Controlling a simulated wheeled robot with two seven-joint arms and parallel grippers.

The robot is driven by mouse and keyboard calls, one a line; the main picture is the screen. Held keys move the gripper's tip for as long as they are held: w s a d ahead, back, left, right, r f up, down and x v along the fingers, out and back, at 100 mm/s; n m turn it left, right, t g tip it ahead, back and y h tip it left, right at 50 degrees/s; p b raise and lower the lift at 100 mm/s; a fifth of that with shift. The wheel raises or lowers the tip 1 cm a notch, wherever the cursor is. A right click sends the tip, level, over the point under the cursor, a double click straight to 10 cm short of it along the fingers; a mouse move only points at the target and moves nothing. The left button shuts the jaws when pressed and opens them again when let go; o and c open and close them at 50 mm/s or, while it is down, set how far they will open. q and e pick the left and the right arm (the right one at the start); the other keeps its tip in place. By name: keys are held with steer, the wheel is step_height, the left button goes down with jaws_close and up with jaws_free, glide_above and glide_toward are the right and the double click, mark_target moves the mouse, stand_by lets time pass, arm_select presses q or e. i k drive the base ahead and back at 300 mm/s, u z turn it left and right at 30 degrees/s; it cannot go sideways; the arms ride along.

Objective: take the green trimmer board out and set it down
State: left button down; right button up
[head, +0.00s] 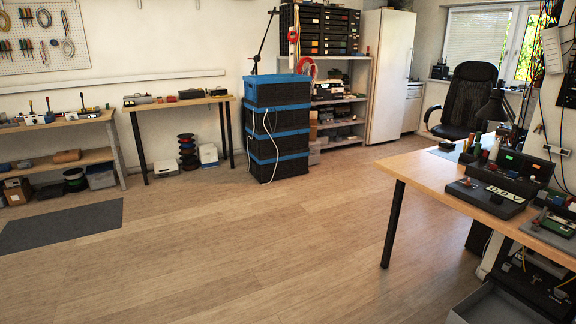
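A green board (560,226) lies at the right edge of the picture, on or in a grey holder at the near right end of the wooden desk (425,170). It may be the trimmer board, but it is too small to tell for sure. The picture's edge is close to it, and a dark device with small parts stands just behind it. Neither of my grippers shows in the head view.
A black device with dials (486,198) and an open black case (510,170) stand on the desk. A black chair (470,98) is behind it. Stacked black-and-blue crates (278,125) stand mid-room. A grey bin (495,308) is below the desk. The wooden floor (220,250) is largely clear.

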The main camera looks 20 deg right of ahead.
mark_target(556, 226)
steer(key=z, duration=0.35)
steer(key=i, duration=2.15)
steer(key=z, duration=1.55)
steer(key=i, duration=1.35)
steer(key=z, duration=1.25)
steer(key=i, duration=0.2)
steer(key=z, duration=0.15)
